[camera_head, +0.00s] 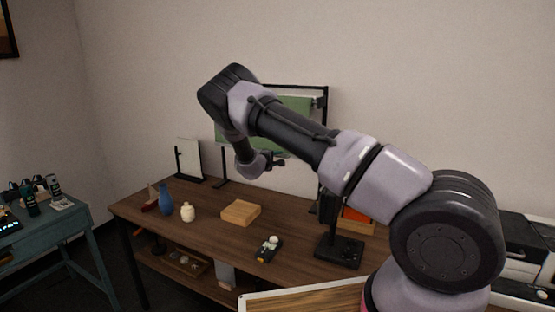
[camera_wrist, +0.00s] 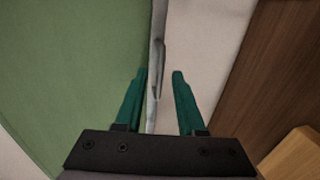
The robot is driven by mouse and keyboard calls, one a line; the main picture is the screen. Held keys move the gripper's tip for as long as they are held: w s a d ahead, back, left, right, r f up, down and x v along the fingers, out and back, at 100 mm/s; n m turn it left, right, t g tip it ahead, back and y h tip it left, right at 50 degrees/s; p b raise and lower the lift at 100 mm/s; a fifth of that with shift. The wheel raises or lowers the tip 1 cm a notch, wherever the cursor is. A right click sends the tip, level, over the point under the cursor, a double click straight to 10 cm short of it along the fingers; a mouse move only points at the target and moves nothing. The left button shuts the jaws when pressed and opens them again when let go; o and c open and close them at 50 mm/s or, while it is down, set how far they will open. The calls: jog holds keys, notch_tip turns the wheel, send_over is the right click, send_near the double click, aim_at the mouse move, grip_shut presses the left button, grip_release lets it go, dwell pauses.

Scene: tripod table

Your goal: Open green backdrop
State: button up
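The green backdrop (camera_head: 300,104) hangs on a black frame at the back of the wooden table, and my arm hides much of it. In the wrist view the green sheet (camera_wrist: 70,70) fills the left side, with a pale grey bar (camera_wrist: 158,30) along its edge. A small slim handle-like piece (camera_wrist: 160,68) is on this bar. My gripper (camera_wrist: 159,73) has its two teal fingers apart, with the bar seen between them. I cannot tell whether either finger touches it. In the head view my gripper (camera_head: 277,160) is near the backdrop's lower edge.
The wooden table (camera_head: 215,245) holds a blue vase (camera_head: 166,198), a cream jar (camera_head: 187,213), a wooden block (camera_head: 240,212), a small black device (camera_head: 268,250) and a black stand (camera_head: 339,251). A white board (camera_head: 189,159) stands left of the backdrop. A teal side table (camera_head: 60,230) is at left.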

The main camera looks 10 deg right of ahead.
grip_shut()
dwell(1.4)
